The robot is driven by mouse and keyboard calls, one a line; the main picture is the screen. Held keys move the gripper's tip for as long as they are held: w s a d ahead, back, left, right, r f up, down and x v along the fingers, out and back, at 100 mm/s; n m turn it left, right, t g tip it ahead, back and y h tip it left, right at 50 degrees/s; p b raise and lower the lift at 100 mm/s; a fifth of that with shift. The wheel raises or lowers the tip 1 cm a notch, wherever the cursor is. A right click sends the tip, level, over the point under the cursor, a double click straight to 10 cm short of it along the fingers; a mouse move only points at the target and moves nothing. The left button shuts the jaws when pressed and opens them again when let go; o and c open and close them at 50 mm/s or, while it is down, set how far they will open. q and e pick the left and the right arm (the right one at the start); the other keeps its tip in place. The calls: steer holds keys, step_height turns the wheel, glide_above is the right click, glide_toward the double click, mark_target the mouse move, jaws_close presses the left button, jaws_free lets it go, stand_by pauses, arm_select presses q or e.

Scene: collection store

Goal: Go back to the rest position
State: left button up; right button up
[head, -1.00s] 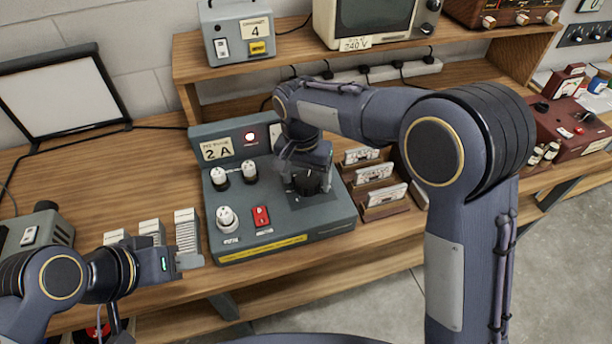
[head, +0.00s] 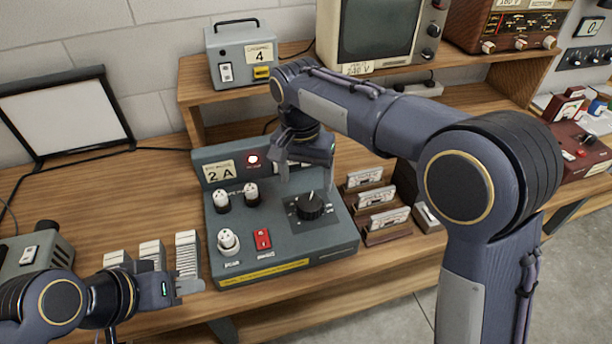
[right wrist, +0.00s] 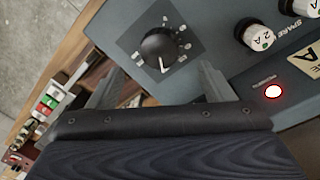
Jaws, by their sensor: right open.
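My right gripper (head: 298,176) is above the back of the grey control box (head: 290,262), behind its black dial (head: 311,206). In the right wrist view its two fingers (right wrist: 157,82) are spread and empty, with the dial (right wrist: 159,48) beyond them. My left gripper (head: 188,287) is low at the left, near the bench's front edge, beside several white card stacks (head: 187,254). Its fingers are small and seen from the side, so whether they are open or shut does not show.
The box has a lit red lamp (head: 253,160), a red switch (head: 262,239) and several white knobs. Wooden holders with labelled cards (head: 365,177) stand right of it. A shelf with a grey device (head: 243,52) and a monitor (head: 378,30) is behind. A framed panel (head: 65,113) leans at the left.

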steer(key=s+d+r+t+y, duration=0.15)
steer(key=s+d, duration=0.25)
steer(key=d, duration=0.4)
steer(key=s+d+r+y, duration=0.2)
steer(key=s+d, duration=0.2)
steer(key=d, duration=0.3)
steer(key=s+d+f+n+t, duration=0.1)
steer(key=s+d+f+t, duration=0.1)
steer(key=s, duration=0.6)
steer(key=s+d+f+n+t+y, duration=0.1)
steer(key=s+d+f+t, duration=0.1)
steer(key=s, duration=0.6)
steer(key=shift+d+f, duration=0.45)
steer(key=shift+d, duration=0.8)
